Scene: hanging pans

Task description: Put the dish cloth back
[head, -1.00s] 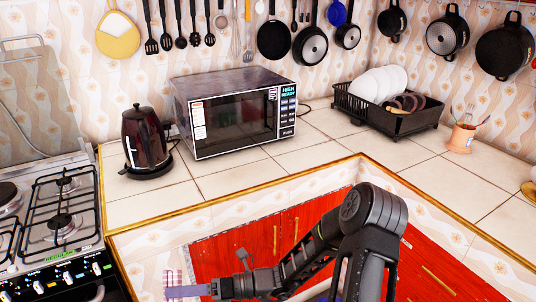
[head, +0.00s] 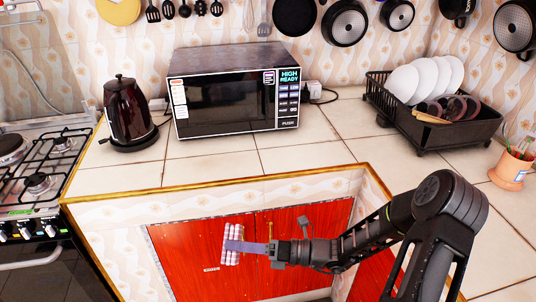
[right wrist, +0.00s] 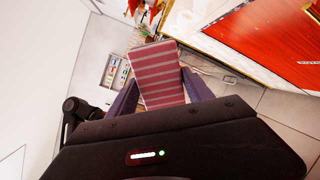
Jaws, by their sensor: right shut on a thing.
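The dish cloth (head: 231,244) is a folded pink-red and white cloth. In the head view it hangs at the fingertips of my right gripper (head: 240,246), in front of the red cabinet doors and below the counter top. In the right wrist view the striped cloth (right wrist: 158,75) sits between the two purple-grey fingers of my right gripper (right wrist: 155,92). The right gripper is shut on the cloth. My left gripper is not in view.
Red cabinet doors (head: 200,262) stand behind the cloth. The counter (head: 205,171) above holds a kettle (head: 130,112), a microwave (head: 235,95) and a dish rack (head: 437,128). Its front strip is bare. The stove (head: 40,185), with an oven handle, is at the left. Pans hang on the wall.

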